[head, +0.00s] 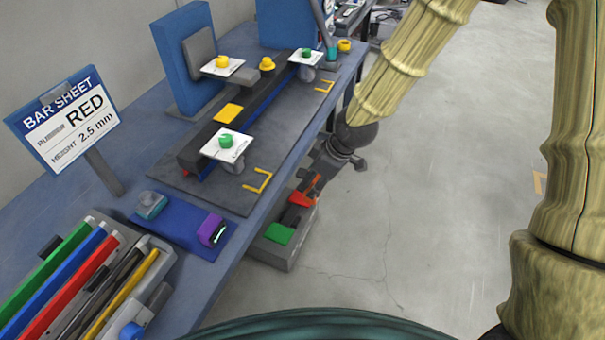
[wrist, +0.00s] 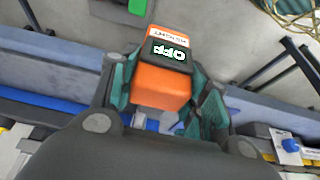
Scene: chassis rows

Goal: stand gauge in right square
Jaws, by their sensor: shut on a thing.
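An orange gauge (wrist: 160,85) with a dark display and white label sits between the teal fingers of my gripper (wrist: 168,100) in the wrist view. My gripper is shut on it. In the head view, my gripper (head: 314,178) is beyond the bench's right edge, above a grey bin, with a small orange-red part of the gauge (head: 303,191) showing. Two yellow corner marks lie on the dark mat's right side: a nearer one (head: 258,182) and a farther one (head: 325,86). Both look empty.
The grey bin (head: 276,257) holds a green item (head: 279,234). A purple device (head: 211,230) stands on a blue mat (head: 180,226). A long dark bar fixture (head: 255,113) with white plates stands on the bench. A tray of coloured bars (head: 80,285) is at the front left.

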